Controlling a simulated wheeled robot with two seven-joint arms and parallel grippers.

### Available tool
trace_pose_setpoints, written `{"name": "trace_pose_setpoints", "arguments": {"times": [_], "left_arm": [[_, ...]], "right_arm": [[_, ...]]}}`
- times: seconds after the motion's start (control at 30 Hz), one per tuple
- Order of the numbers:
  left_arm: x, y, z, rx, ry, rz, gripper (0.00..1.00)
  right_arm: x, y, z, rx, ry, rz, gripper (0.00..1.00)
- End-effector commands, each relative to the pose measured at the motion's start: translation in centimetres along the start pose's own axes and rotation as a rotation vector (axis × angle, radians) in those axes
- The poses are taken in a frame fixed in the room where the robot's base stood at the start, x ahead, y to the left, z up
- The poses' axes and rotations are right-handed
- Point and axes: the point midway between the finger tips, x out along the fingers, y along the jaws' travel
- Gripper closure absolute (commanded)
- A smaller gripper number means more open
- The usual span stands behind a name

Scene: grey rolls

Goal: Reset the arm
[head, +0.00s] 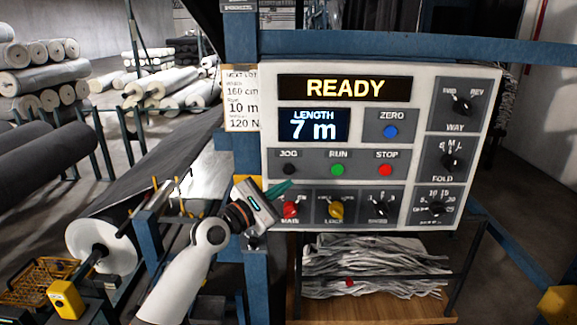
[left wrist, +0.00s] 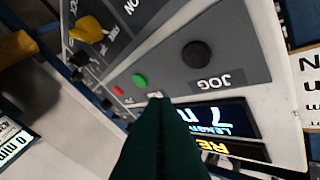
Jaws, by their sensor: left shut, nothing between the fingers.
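My left arm comes in from the bottom left of the head view. Its gripper (head: 286,187) is shut and empty, with dark green fingertips in front of the panel's lower left part, below the black JOG button (head: 289,169) and near the red knob (head: 290,209). In the left wrist view the closed fingers (left wrist: 155,105) point at the control panel, with the JOG button (left wrist: 196,54) and the green RUN button (left wrist: 140,81) close by. I cannot tell whether the fingertips touch the panel. My right gripper is not in view.
The control panel (head: 425,85) reads READY and LENGTH 7 m. A blue frame (head: 400,45) surrounds it. A white roll (head: 105,245) and a yellow box (head: 66,299) are at left. A shelf of folded grey cloth (head: 375,268) is below the panel.

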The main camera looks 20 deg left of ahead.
Motion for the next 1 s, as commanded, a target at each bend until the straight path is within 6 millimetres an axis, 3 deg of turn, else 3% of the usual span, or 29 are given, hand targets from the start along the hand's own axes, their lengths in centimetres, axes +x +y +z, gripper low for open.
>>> {"name": "trace_pose_setpoints", "arguments": {"times": [0.2,0.27,0.33,0.47,0.6,0.67,0.8,1.0], "left_arm": [[0.0,0.2,0.4,0.005,-0.007,0.001,1.00],[-0.1,0.8,1.6,0.022,-0.027,0.003,1.00],[-0.3,1.9,4.0,0.065,-0.072,0.010,1.00],[-1.6,6.0,11.5,0.215,-0.210,0.053,1.00],[-4.6,11.8,20.2,0.420,-0.367,0.156,1.00],[-6.4,14.4,23.7,0.508,-0.425,0.216,1.00],[-11.3,20.9,30.7,0.710,-0.531,0.385,1.00],[-20.2,30.8,38.6,0.982,-0.599,0.692,1.00]], "right_arm": [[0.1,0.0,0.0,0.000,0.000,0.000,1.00],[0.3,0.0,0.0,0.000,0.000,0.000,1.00],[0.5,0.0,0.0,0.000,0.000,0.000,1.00],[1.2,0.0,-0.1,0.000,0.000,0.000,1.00],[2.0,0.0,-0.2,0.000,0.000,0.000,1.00],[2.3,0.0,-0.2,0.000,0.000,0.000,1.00],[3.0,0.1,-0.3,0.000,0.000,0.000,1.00],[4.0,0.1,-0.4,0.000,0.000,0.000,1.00]]}}
